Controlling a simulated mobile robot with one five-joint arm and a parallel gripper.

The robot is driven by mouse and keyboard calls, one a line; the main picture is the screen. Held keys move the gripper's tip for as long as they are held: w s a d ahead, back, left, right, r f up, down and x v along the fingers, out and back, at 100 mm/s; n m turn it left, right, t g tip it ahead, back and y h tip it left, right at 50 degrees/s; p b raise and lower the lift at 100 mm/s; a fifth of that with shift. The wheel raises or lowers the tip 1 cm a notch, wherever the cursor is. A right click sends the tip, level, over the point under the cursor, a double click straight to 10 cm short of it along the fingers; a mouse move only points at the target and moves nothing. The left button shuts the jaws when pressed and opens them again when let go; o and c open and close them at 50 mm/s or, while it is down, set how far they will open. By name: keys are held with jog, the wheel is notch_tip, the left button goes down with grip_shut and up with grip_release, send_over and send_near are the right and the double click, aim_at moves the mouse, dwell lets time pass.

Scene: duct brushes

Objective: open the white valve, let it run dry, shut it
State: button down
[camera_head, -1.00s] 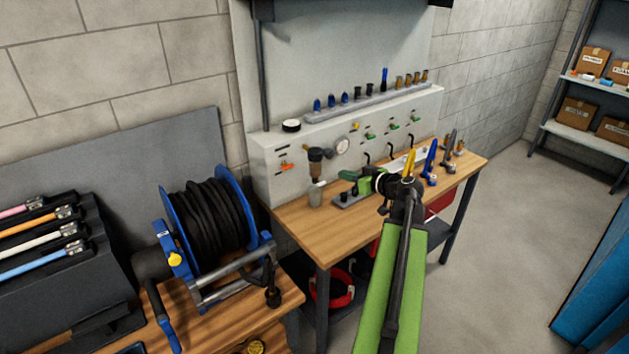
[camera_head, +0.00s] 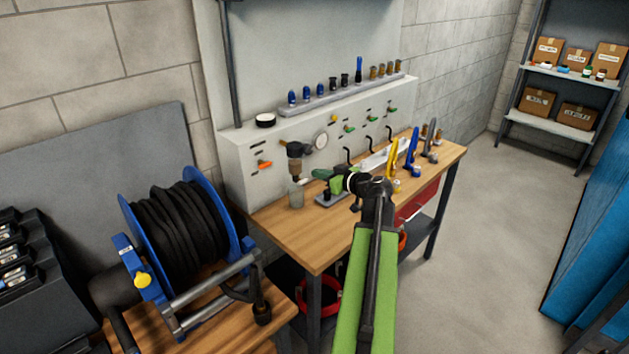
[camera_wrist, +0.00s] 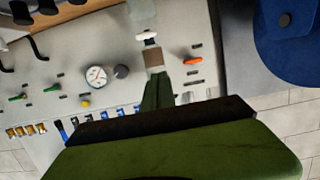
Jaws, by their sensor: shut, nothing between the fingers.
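The white valve (camera_head: 303,181) shows as a small pale piece below the brown-topped filter unit (camera_head: 296,150) on the grey panel. In the wrist view, turned over, a white oval piece that looks like this valve (camera_wrist: 147,37) lies beyond the brownish block of the unit (camera_wrist: 153,58). A clear jar (camera_head: 296,196) stands on the bench below. My gripper (camera_head: 321,175) is shut and empty, its green fingers pointing left toward the valve, seemingly a little short of it. In the wrist view its fingers (camera_wrist: 158,82) overlap the block's lower edge; I cannot tell whether they touch.
An orange lever (camera_head: 264,164) and a round gauge (camera_head: 321,140) flank the unit on the panel. A dark block (camera_head: 329,197) lies on the bench under my gripper. A hose reel (camera_head: 185,240) stands at the left front. Floor at the right is clear.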

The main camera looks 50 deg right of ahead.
jog(key=b, duration=0.2)
send_over(301, 181)
jog(key=s, duration=0.3)
jog(key=shift+w+a+f, duration=0.15)
jog(key=shift+f, duration=0.45)
jog(key=shift+w+a+f, duration=0.1)
jog(key=shift+f, duration=0.45)
notch_tip(301, 181, down, 3)
jog(key=b, duration=0.2)
jog(key=shift+w+b, duration=0.1)
jog(key=shift+b, duration=0.3)
jog(key=shift+f+b, duration=0.4)
